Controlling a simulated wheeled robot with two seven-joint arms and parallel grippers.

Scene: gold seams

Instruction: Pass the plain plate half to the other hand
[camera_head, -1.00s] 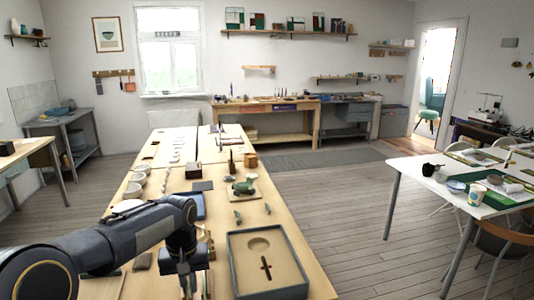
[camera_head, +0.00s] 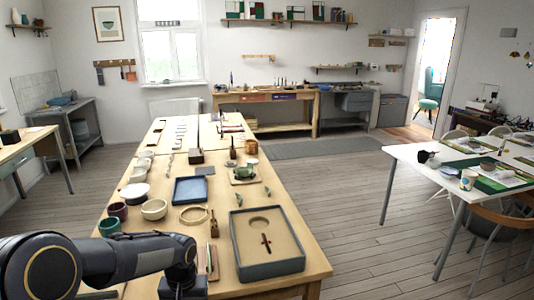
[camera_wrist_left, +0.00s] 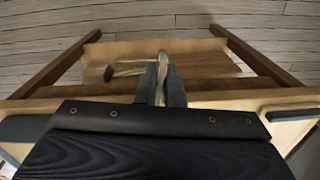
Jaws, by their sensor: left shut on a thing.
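My left gripper (camera_wrist_left: 161,88) is shut on a thin, pale piece seen nearly edge-on, which I take for the plain plate half (camera_wrist_left: 166,59). Its upper end sticks out past the fingertips in the left wrist view; its full outline is hidden. In the head view my left gripper (camera_head: 182,287) is at the bottom edge, partly cut off, at the near end of the long table, and the held piece cannot be made out there. My right gripper is not in view.
A grey-rimmed tray (camera_head: 270,272) with a round recess lies right of my left gripper on the long table (camera_head: 306,262). A small board (camera_head: 213,272) lies close by. Bowls (camera_head: 154,209) and a blue tray (camera_head: 176,198) stand farther back.

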